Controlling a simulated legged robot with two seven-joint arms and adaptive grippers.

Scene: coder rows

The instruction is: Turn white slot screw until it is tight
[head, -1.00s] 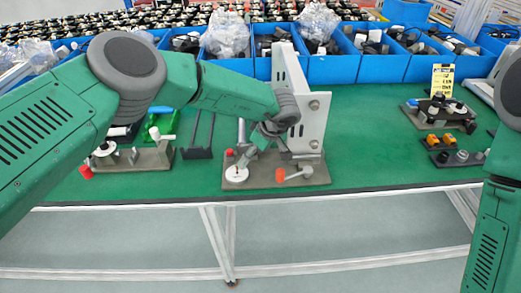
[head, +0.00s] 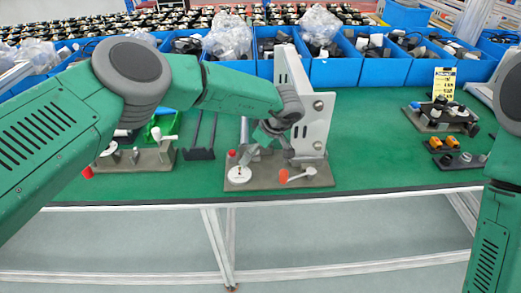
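The white slot screw looks like the round white disc (head: 239,174) with a dark mark at the front left of the grey base plate (head: 265,181). My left gripper (head: 247,157) hangs just above and behind the disc, pointing down, apart from it as far as I can see. Its fingers are small and partly overlapped by the arm, so their opening is unclear. My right arm shows at the right edge, but its gripper is out of the picture.
An orange-tipped lever (head: 297,175) and an upright white bracket (head: 312,105) share the base plate. Another fixture (head: 135,158) stands to the left, and more fixtures (head: 440,115) stand to the right. Blue bins (head: 335,70) line the back. The green tabletop (head: 370,150) right of centre is clear.

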